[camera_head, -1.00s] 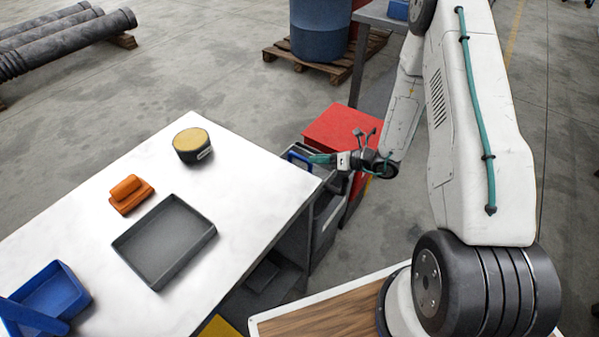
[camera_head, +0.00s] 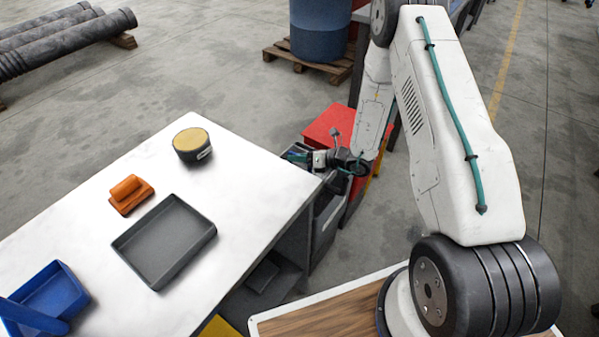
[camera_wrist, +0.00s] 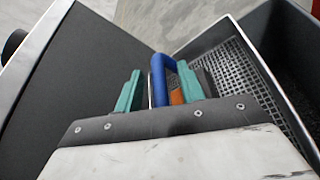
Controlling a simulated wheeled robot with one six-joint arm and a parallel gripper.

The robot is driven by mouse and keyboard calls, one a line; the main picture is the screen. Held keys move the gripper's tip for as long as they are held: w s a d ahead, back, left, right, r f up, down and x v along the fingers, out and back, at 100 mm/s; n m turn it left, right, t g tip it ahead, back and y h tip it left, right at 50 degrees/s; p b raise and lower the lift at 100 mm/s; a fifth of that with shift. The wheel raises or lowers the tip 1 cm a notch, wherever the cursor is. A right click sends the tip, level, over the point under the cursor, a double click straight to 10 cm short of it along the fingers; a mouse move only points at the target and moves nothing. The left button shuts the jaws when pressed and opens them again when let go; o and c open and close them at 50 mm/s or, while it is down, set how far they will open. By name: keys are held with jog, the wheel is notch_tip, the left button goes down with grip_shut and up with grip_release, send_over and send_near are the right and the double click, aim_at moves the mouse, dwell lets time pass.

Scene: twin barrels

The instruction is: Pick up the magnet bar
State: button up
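A blue handle (camera_wrist: 158,80), which I take to be the magnet bar's, stands between my fingers in the wrist view, with a small orange patch (camera_wrist: 176,96) beside it. Its lower part is hidden behind my gripper. My gripper (camera_wrist: 160,90) has two teal fingers, one on each side of the handle, apart and not visibly closed on it. In the head view my gripper (camera_head: 300,157) is low beside the table's far right corner, over a grey bin, and mostly hides the handle.
A grey bin with a mesh floor (camera_wrist: 225,60) is close on the right. A red box (camera_head: 330,122) stands behind.

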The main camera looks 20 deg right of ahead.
grip_shut()
dwell(1.3)
